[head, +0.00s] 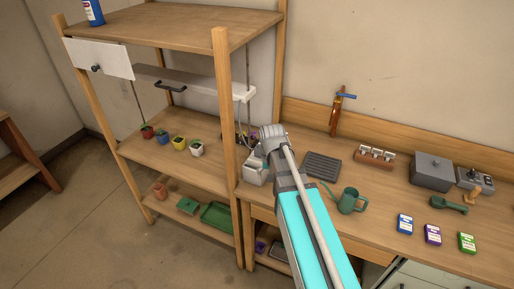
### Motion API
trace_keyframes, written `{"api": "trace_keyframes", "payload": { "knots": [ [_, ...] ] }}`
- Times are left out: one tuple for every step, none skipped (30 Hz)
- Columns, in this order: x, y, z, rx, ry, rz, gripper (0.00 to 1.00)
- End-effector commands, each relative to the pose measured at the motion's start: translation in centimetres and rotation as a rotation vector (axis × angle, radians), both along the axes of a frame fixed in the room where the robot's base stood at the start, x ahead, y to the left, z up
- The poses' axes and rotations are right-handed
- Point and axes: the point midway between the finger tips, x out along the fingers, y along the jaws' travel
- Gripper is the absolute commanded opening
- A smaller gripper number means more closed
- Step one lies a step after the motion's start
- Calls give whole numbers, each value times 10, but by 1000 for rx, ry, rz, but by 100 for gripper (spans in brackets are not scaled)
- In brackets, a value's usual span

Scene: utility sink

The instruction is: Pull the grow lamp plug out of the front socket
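The grow lamp looks to be the long white bar (200,84) under the top shelf of the wooden rack. A thin cord (249,112) hangs from near its right end and runs down behind my arm. A pale box (254,170) on the bench, partly covered by my arm, may hold the sockets. I cannot make out the plug or the front socket. My gripper (268,146) is at the end of my arm, just above and beside this box. Its fingers are hidden or too small to read, so I cannot tell whether it holds anything.
The rack's front right post (226,120) stands just left of my gripper. Small potted plants (179,143) line its middle shelf. On the bench are a dark ribbed tray (322,166), a green watering can (350,201), a grey box (431,173) and seed packets (433,234).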

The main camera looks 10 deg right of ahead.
Motion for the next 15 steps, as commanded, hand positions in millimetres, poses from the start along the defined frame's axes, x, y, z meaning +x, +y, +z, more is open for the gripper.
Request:
{"api": "trace_keyframes", "payload": {
  "knots": [
    [29,0,17,0,0,-35,89],
    [39,0,22,0,0,-58,89],
    [54,0,29,0,0,-89,89],
    [65,0,34,0,0,-112,89],
    [75,0,38,0,0,-135,89],
    [90,0,45,1,0,-165,89],
    [100,0,50,1,0,-189,89],
    [110,0,54,1,0,-212,89],
    [124,0,60,1,0,-241,89],
    [133,0,64,1,0,-261,89],
    [142,0,68,1,-1,-282,89],
    [153,0,73,1,-1,-308,89],
    [161,0,76,1,-1,-325,89],
    [167,0,79,1,-1,-342,89],
    [175,0,82,1,-1,-361,89]
  ]
}}
